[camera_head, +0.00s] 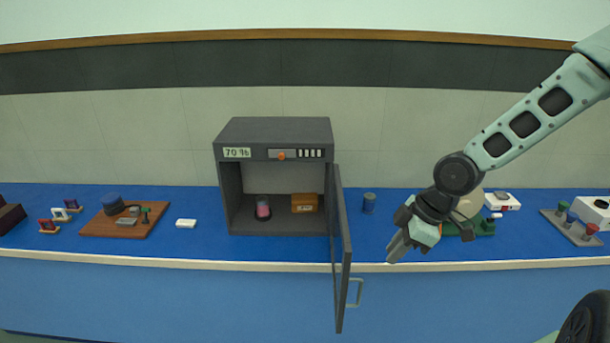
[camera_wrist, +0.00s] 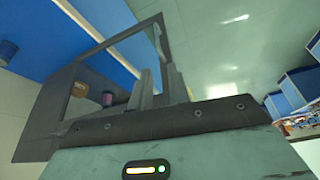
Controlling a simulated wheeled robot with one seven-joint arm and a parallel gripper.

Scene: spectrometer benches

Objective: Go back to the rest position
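My gripper (camera_head: 396,246) hangs at the end of my arm, right of the open chamber door and in front of the bench. It holds nothing that I can see. In the wrist view its two fingers (camera_wrist: 160,88) stand a little apart with a gap between them. The grey chamber (camera_head: 275,125) stands on the blue bench, its display reading about 70 %. Its door (camera_head: 341,250) is swung wide open toward the front, with a handle (camera_head: 355,292) on it. The door also shows in the wrist view (camera_wrist: 100,47), beyond the fingers.
Inside the chamber are a pink-filled vial (camera_head: 263,208) and a brown box (camera_head: 304,203). A green tray (camera_head: 478,228) is partly behind my wrist. A wooden board (camera_head: 124,225) and a white block (camera_head: 186,223) lie left.

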